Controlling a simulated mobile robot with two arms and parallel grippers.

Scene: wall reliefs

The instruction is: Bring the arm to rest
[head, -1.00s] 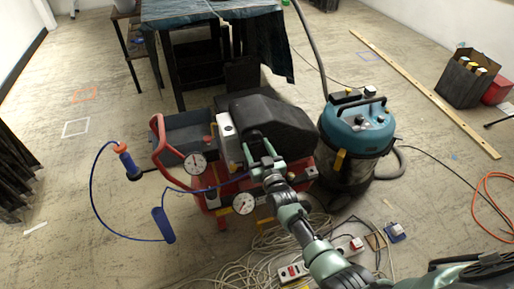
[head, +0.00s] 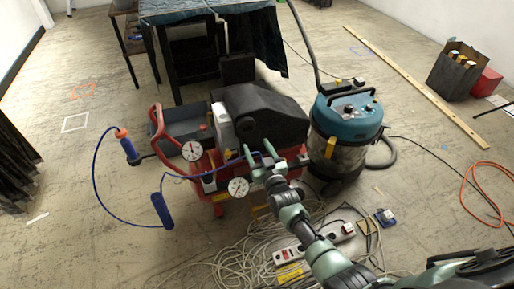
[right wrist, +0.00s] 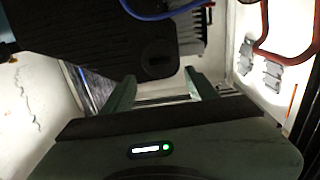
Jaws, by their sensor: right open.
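My right arm (head: 300,225) reaches up from the bottom right in the head view. Its gripper (head: 257,149) is open, with two green fingers apart and nothing visible between them. It shows in front of the red and black air compressor (head: 265,115); I cannot tell the exact gap. In the right wrist view the open fingers (right wrist: 158,80) point towards a black ribbed housing (right wrist: 105,35) and a blue hose (right wrist: 170,10). My left gripper is in neither view.
A blue-topped shop vacuum (head: 345,125) stands right of the compressor. Tangled pale cable (head: 235,245) and a power strip (head: 300,250) lie near my arm. A cloth-draped table (head: 205,10) stands behind. An orange hose (head: 465,185) lies at right; the left floor is mostly clear.

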